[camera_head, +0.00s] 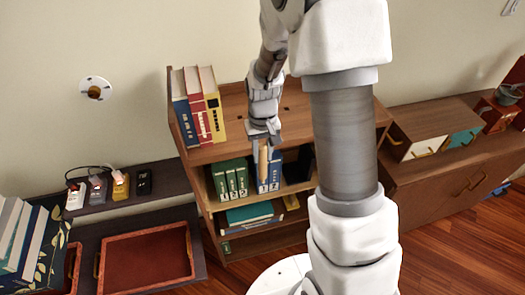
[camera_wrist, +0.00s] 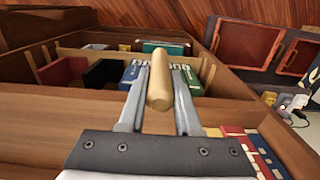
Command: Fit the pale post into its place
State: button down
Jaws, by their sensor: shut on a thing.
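The pale post (camera_head: 263,167) is a short, light wooden rod. My gripper (camera_head: 262,142) is shut on it, and the post hangs roughly upright below the fingers. In the wrist view the post (camera_wrist: 160,80) lies between the two grey fingers of my gripper (camera_wrist: 160,90), with its rounded near end toward the camera. In the head view the post overlaps the books on the middle shelf of the wooden bookcase (camera_head: 232,155). The bookcase top has a small dark spot (camera_head: 285,108) that may be a hole. I cannot tell which place fits the post.
Blue, red and yellow books (camera_head: 198,105) stand on the bookcase top at left. Green books (camera_head: 230,178) and blue books (camera_head: 270,174) fill part of the middle shelf. A red-brown tray (camera_head: 147,258) lies at lower left. A cabinet with drawers (camera_head: 430,135) stands at right.

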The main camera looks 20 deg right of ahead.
aim_at(262, 145)
jog(key=shift+a+r+p, duration=0.1)
jog(key=shift+r+p, duration=0.85)
jog(key=shift+r, duration=0.6)
